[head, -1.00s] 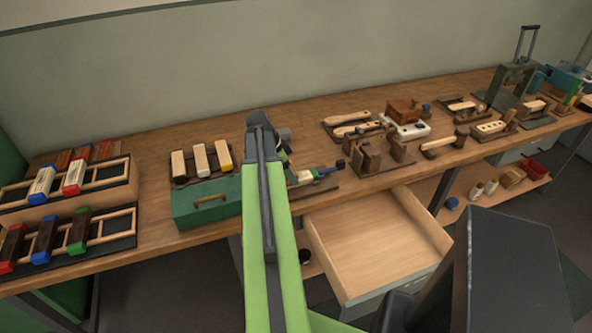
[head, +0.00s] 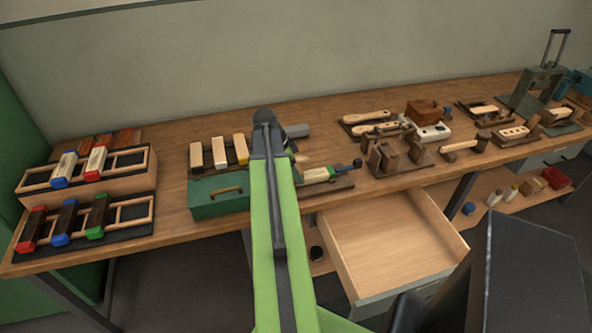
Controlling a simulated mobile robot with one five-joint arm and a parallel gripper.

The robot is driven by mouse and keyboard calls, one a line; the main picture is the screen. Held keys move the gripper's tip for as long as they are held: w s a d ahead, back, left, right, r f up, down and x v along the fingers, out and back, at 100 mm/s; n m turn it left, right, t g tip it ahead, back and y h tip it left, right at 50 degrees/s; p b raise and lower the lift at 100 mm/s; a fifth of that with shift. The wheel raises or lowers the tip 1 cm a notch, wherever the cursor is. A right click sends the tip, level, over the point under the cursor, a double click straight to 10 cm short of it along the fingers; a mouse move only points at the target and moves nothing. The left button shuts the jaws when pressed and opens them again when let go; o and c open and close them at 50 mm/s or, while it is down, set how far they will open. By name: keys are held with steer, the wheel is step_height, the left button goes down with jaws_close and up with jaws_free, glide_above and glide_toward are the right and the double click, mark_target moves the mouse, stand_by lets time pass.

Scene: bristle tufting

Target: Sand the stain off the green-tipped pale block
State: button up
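A pale block with a green tip (head: 315,175) lies on a dark wooden holder (head: 338,186) on the bench, just right of my arm. A dark clamp-like end (head: 356,163) is at the holder's right. The stain is too small to make out. My gripper (head: 268,122) is at the far end of my green arm, over the bench, left of and beyond the block. Its fingers are hidden behind the arm's end. A grey piece (head: 297,131) shows beside it; I cannot tell whether it is held.
A green box (head: 205,204) with a handle stands left of my arm, before several pale blocks (head: 219,153). Racks with colour-tipped blocks (head: 68,168) fill the left end. An open, empty drawer (head: 380,245) juts out in front. Wooden fixtures and tools (head: 388,155) crowd the right.

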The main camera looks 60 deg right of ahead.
steer(key=shift+s+d, duration=1.3)
steer(key=shift+s, duration=0.05)
steer(key=shift+d, duration=0.1)
steer(key=shift+s+d, duration=2.45)
steer(key=shift+s, duration=0.25)
step_height(320, 180, up, 6)
steer(key=p, duration=0.6)
step_height(320, 180, up, 3)
steer(key=p, duration=0.3)
